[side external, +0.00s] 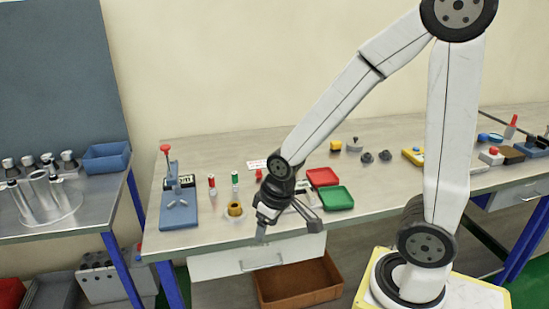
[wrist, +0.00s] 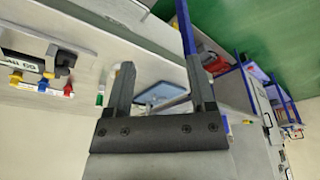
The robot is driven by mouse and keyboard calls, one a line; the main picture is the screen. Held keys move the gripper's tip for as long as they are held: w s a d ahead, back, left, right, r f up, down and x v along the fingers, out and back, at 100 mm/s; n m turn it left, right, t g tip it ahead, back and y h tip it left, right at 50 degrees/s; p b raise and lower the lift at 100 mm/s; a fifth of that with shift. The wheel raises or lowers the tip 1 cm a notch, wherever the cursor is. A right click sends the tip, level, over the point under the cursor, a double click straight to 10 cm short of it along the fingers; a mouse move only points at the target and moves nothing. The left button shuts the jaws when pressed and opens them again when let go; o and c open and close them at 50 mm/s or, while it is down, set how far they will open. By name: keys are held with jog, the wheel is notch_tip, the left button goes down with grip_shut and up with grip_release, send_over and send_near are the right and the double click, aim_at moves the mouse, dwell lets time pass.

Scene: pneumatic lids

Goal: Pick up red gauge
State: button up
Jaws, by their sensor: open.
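A small upright piece with a red top (side external: 212,184) stands on the workbench, left of a similar green-topped piece (side external: 235,182). It looks like the red gauge, but it is too small to be sure. Another small red piece (side external: 258,175) is just behind my wrist. My gripper (side external: 290,228) is open and empty near the bench's front edge, to the right of and apart from the red-topped piece. In the wrist view, both fingers of my gripper (wrist: 158,66) are spread with nothing held between them. I cannot identify the red gauge in that view.
A blue stand with a red knob (side external: 178,207) and a yellow ring-shaped part (side external: 235,209) are near the red-topped piece. Red (side external: 322,177) and green trays (side external: 336,198) lie right of my gripper. A side table (side external: 95,215) stands at left.

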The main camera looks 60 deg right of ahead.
jog(key=w+d+r, duration=0.1)
jog(key=w+d, duration=0.3)
jog(key=w, duration=0.5)
jog(key=w+d, duration=0.3)
jog(key=w, duration=0.6)
jog(key=n+t, duration=0.2)
send_over(212, 176)
jog(key=s, duration=0.2)
jog(key=f, duration=0.2)
jog(key=shift+w+d+f+y, duration=0.1)
jog(key=shift+w+f+y, duration=0.1)
jog(key=shift+f, duration=0.3)
jog(key=shift+w+d+f+y, duration=0.1)
jog(key=shift+w+f, duration=0.05)
jog(key=shift+f, duration=0.3)
jog(key=shift+f, duration=0.15)
jog(key=shift+x, duration=2.45)
jog(key=shift+a, duration=0.1)
grip_shut()
